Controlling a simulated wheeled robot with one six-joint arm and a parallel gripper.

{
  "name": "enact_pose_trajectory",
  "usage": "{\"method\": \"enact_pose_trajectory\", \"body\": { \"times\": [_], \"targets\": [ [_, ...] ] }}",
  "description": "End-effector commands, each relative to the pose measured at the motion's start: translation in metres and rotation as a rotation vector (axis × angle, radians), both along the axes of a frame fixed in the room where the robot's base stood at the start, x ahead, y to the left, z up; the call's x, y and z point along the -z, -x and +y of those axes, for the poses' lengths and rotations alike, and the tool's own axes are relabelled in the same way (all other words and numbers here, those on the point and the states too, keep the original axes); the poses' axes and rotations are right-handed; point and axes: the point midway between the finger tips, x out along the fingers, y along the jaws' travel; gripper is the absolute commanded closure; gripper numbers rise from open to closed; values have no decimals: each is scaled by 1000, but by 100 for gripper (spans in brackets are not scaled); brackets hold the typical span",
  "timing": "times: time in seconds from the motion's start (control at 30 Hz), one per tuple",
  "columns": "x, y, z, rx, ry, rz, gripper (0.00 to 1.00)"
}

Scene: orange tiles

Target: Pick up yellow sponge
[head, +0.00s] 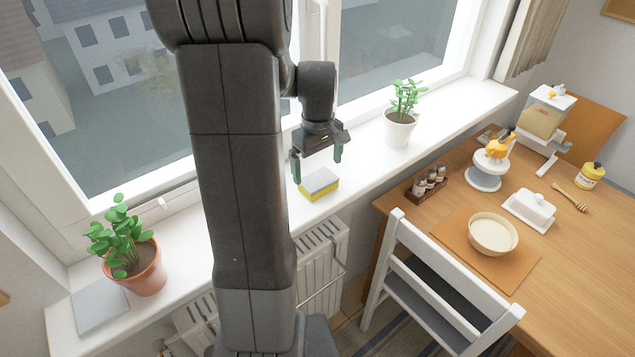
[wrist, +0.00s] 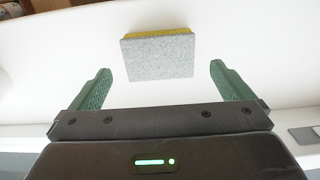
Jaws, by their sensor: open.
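The yellow sponge (head: 319,185) lies flat on the white windowsill and has a grey top layer. In the wrist view the sponge (wrist: 158,57) shows its grey face with a yellow edge at the far side. My gripper (head: 317,168) is above the sill, just over and behind the sponge in the head view. Its green fingers are spread wide and empty. In the wrist view the sponge is beyond the fingertips of my gripper (wrist: 160,70), roughly centred between them. No contact with the sponge shows.
The windowsill (head: 352,160) is bare around the sponge. A white potted plant (head: 399,130) stands to its right, and a terracotta one (head: 143,268) to the far left beside a grey flat item (head: 100,309). Below are a radiator (head: 322,255), a white chair (head: 430,285) and a wooden table (head: 590,270).

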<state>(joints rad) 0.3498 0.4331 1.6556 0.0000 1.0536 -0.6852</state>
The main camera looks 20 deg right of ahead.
Motion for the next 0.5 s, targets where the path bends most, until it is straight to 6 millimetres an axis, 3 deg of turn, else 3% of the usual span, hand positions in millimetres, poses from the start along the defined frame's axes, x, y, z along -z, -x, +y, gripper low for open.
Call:
{"method": "enact_pose_trajectory", "body": {
  "times": [0.5],
  "targets": [
    [53,0,-1,0,-1,1,0]
  ]
}}
